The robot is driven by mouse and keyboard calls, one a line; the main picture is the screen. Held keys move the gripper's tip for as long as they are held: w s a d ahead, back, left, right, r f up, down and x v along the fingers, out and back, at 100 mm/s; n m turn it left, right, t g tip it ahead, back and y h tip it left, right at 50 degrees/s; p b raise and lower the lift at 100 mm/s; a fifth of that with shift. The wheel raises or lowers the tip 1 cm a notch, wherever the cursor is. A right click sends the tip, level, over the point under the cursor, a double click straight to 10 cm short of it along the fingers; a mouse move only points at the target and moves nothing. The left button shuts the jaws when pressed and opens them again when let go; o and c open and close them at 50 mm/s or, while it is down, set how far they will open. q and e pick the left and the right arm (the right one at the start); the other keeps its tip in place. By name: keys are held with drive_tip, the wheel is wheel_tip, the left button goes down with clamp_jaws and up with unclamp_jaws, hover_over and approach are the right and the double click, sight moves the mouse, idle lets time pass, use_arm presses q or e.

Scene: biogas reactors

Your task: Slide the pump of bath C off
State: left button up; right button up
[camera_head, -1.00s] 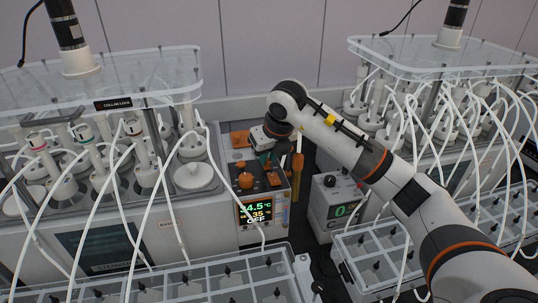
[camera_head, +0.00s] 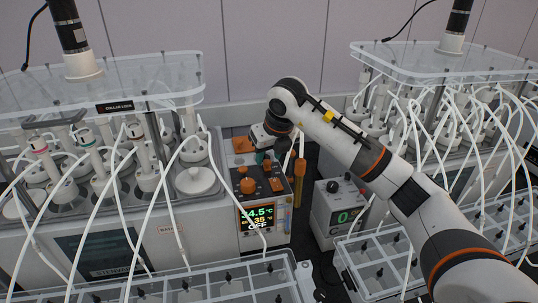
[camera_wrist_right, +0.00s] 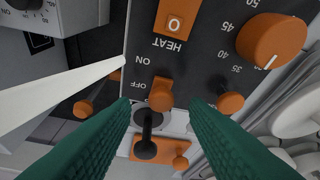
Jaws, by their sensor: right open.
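The bath control unit (camera_head: 262,212) stands in the middle of the head view, its display reading 34.5 °C, 35 and OFF. Its letter is not readable. In the wrist view an orange slider knob (camera_wrist_right: 161,96) stands beside the ON and OFF marks; its exact setting is hard to tell. My right gripper (camera_head: 264,157) is above the unit's panel. In the wrist view its green fingers (camera_wrist_right: 162,116) are open, one on each side of and just short of the knob, with no visible contact. My left gripper is not in view.
An orange dial (camera_wrist_right: 271,40) and an orange HEAT switch (camera_wrist_right: 174,20) lie close to the slider. A smaller orange knob (camera_wrist_right: 230,102) is beside the right finger. A grey box (camera_head: 342,208) stands right of the unit. White tubes (camera_head: 143,205) arch over the baths.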

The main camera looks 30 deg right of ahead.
drive_tip(key=b+v, duration=0.2)
drive_tip(key=v, duration=0.9)
drive_tip(key=shift+r, duration=0.15)
drive_tip(key=shift+s+r, duration=0.1)
